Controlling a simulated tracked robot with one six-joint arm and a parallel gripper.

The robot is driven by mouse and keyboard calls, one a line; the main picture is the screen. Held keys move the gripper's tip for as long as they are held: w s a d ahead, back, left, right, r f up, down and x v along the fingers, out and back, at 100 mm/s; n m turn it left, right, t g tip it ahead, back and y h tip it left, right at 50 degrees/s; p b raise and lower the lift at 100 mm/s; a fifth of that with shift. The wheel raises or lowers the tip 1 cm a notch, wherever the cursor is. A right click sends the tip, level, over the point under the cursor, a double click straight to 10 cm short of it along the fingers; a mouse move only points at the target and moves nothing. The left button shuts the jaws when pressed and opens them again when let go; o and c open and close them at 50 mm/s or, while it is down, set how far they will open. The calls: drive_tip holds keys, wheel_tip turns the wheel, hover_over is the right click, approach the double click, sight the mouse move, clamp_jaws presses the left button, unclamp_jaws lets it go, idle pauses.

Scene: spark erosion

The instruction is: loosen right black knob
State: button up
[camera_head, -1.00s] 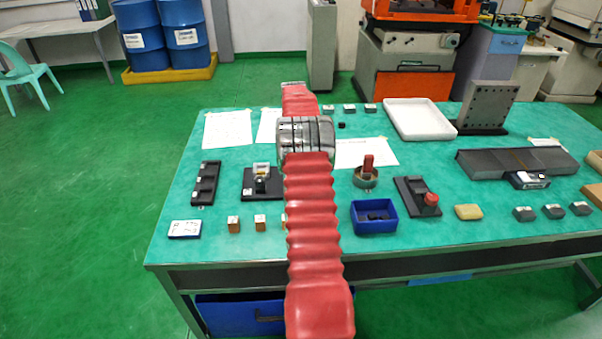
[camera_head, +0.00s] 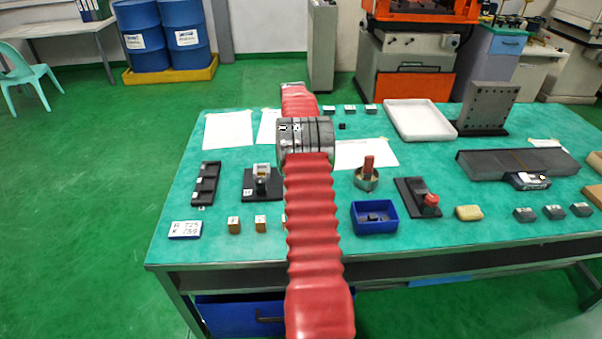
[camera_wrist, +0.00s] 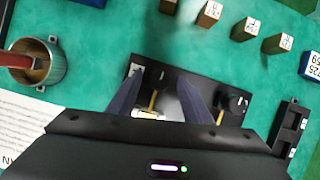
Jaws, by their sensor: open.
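A black fixture plate (camera_head: 250,194) lies on the green table, its right part hidden behind my red arm. It also shows in the wrist view (camera_wrist: 205,85). A black knob (camera_wrist: 237,103) with a white mark stands at the plate's right end in the wrist view, outside my fingers; it shows in the head view (camera_head: 260,187) in front of a pale block. My gripper (camera_wrist: 160,78) is open, its two dark fingers over the plate's other part. A brass rod (camera_wrist: 153,101) shows between them. I cannot clearly make out a second knob there.
Small orange blocks (camera_wrist: 209,13) stand near the plate. A black tray (camera_head: 205,183) lies left of it. A metal cup with a red handle (camera_head: 367,178) and a blue bin (camera_head: 374,226) stand to the right. Paper sheets lie behind.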

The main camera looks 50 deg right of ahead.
drive_tip(key=shift+r, duration=0.1)
drive_tip(key=v, duration=0.7)
idle(0.5)
drive_tip(key=shift+w, duration=0.1)
drive_tip(key=shift+r, duration=0.1)
idle(0.4)
